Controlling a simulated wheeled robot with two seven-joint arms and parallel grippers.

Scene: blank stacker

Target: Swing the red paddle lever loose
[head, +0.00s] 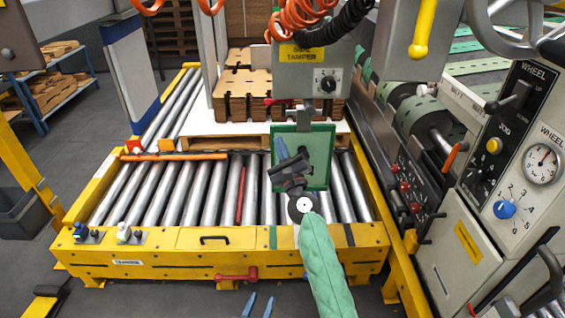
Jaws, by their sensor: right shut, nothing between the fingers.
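A small red lever (281,102) sticks out to the left from the post of the side tamper, just above the green tamper plate (318,160). Another red handle (237,275) lies level on the front face of the yellow roller frame. I cannot tell for sure which one is the paddle lever. My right gripper (281,147) is shut and empty in front of the green plate, below the small red lever and apart from it. My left gripper (258,306) shows only its two blue fingertips at the bottom edge. They are apart, with nothing between them, below the red handle.
The side tamper box (318,75) with a black knob hangs above the plate. Orange and black coiled hoses hang over it. Cardboard stacks (240,90) stand on a pallet behind. Steel rollers (200,190) fill the yellow frame. A control panel (520,150) closes off the right side.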

